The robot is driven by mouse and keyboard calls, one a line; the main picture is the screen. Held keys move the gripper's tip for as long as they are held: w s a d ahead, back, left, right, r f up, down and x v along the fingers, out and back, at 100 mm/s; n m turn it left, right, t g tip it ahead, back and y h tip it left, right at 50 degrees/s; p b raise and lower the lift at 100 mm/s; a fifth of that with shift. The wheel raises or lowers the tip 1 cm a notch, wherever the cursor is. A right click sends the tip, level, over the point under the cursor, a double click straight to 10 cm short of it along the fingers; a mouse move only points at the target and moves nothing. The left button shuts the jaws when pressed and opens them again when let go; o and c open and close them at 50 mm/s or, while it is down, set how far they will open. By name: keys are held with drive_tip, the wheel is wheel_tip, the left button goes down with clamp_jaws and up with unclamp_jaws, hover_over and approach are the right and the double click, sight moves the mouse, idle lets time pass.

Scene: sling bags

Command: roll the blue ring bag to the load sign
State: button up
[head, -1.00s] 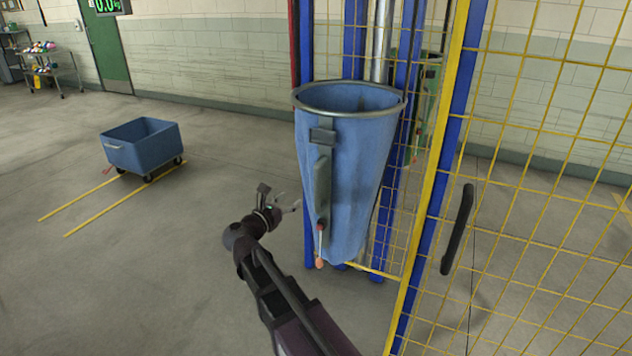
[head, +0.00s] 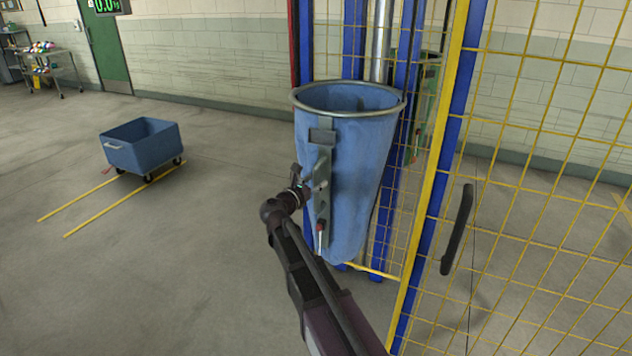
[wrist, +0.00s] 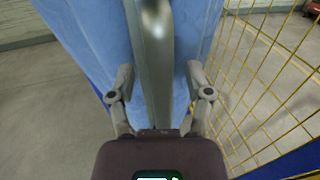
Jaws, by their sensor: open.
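The blue ring bag (head: 360,165) hangs upright from its metal ring beside the blue posts. A grey strip with a plate-like part runs down its near side, and a cord with a red piece hangs low on it. My gripper (head: 312,178) is at this strip, about halfway down the bag. In the wrist view, my gripper (wrist: 158,80) is open, with one finger on each side of the grey strip (wrist: 156,60) and the blue cloth (wrist: 90,25) behind. I cannot tell whether the fingers touch it. No sign reading "load" is legible.
A yellow mesh fence with a black handle (head: 458,230) stands close on the right. A green bag (head: 430,105) hangs behind the mesh. A blue wheeled cart (head: 142,147) stands at yellow floor lines on the left. A green digital display (head: 107,6) is at top left.

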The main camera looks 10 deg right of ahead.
drive_tip(key=shift+w+d, duration=0.25)
clamp_jaws()
drive_tip(key=shift+a, duration=0.1)
drive_tip(key=shift+w, duration=0.15)
